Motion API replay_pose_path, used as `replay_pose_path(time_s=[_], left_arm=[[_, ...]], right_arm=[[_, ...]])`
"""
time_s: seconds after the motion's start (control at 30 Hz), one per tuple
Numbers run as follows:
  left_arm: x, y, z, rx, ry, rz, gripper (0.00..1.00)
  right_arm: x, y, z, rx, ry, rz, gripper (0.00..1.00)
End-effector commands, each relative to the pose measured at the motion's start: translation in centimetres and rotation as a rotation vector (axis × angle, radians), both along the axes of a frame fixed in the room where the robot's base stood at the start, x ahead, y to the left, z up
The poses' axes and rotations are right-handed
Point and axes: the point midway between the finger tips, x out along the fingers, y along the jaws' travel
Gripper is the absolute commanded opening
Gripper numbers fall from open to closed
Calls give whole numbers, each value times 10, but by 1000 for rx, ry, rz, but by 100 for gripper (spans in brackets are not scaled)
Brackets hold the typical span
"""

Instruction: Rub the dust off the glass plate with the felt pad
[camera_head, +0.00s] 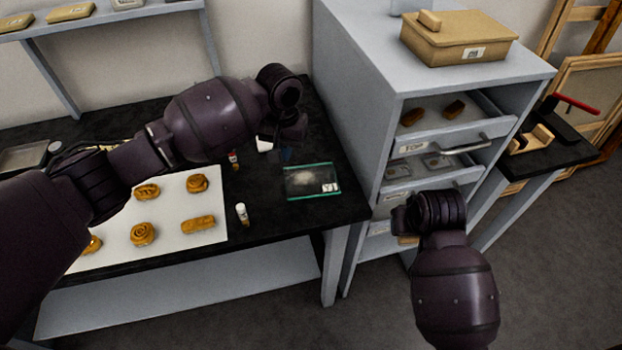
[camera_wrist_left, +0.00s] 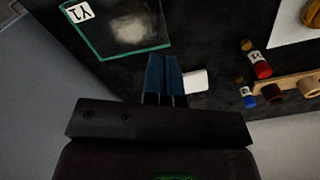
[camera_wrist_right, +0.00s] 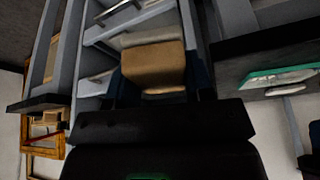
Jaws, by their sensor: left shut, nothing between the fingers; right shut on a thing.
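The glass plate (camera_head: 305,181), green-edged and labelled, lies near the front right edge of the black table with a pale dust patch on it. It also shows in the left wrist view (camera_wrist_left: 97,38). My left gripper (camera_head: 285,155) is shut and empty just behind the plate; its blue fingertips meet in the left wrist view (camera_wrist_left: 163,72). My right gripper (camera_wrist_right: 160,85) is shut on a tan block with a pale grey layer, seemingly the felt pad (camera_wrist_right: 152,62). It is in the air before the drawer cabinet, right of the plate. In the head view the wrist hides most of the pad.
A small white block (camera_wrist_left: 195,82) lies beside my left fingers. A white sheet (camera_head: 170,215) with several carved ornaments and a small bottle (camera_head: 242,214) are left of the plate. The grey cabinet (camera_head: 350,110) with open drawers stands right of the table.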

Motion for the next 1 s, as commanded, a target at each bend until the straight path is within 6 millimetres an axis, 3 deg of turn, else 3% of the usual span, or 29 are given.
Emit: replay_pose_path(time_s=[0.3, 0.5, 0.73, 1.0], left_arm=[[1, 0, 63, -1, -3, -1, 0], [1, 0, 89, -1, -2, 1, 0], [0, 0, 99, 0, -1, 1, 0], [-4, 0, 93, -9, 1, -7, 0]], right_arm=[[1, 0, 7, 0, -3, 0, 29], [1, 0, 8, 0, -4, 0, 29], [1, 0, 9, 0, -4, 0, 29], [1, 0, 9, 0, -4, 0, 29]])
